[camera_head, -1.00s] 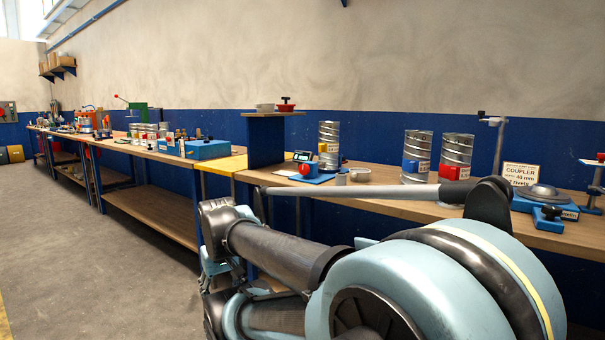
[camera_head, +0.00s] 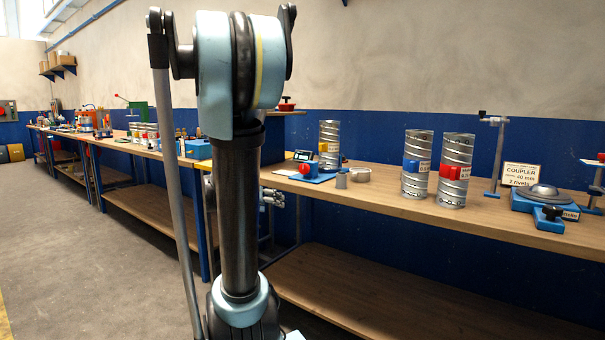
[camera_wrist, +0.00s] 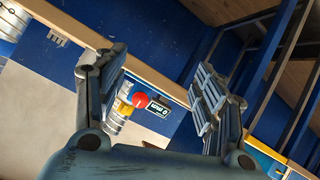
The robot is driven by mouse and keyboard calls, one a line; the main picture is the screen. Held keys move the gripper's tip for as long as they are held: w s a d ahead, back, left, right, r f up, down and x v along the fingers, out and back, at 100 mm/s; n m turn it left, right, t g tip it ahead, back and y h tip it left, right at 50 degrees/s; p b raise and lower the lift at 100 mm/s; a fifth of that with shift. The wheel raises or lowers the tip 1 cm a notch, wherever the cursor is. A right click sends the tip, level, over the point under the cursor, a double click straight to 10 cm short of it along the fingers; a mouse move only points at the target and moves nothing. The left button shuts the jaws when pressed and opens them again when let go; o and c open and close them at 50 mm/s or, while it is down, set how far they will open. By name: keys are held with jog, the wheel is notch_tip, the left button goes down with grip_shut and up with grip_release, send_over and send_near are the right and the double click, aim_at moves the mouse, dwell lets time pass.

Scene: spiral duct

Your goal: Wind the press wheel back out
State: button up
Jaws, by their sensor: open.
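I cannot tell for sure which part is the press wheel. A small blue device (camera_head: 318,179) with a red round part (camera_head: 305,169) and a small display (camera_head: 302,156) sits on the bench. In the wrist view the red round part (camera_wrist: 139,100) and the display (camera_wrist: 158,108) show between my fingers, some way beyond them. At the right edge a screw stand (camera_head: 592,185) with a red part on top is cut off by the frame. My gripper (camera_wrist: 160,78) is open and empty. In the head view my gripper (camera_head: 272,198) is partly hidden by my arm, near the bench's front edge.
Spiral ducts with yellow (camera_head: 328,140), blue (camera_head: 416,165) and red (camera_head: 455,170) clamps stand on the bench (camera_head: 385,190). A coupler sign (camera_head: 520,175) and a blue-based dome (camera_head: 543,195) are at right. A raised shelf is partly behind my arm. The bench's front edge is clear.

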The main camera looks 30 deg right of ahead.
jog(key=w+d+r+m+t+h, duration=0.25)
jog(key=w+d+r+h, duration=0.25)
jog(key=w+d, duration=0.55)
send_near(303, 170)
jog(key=shift+h, duration=0.3)
jog(key=x, duration=1)
jog(key=shift+w+d+f, duration=0.2)
jog(key=shift+d+f, duration=0.05)
jog(key=c, duration=1.1)
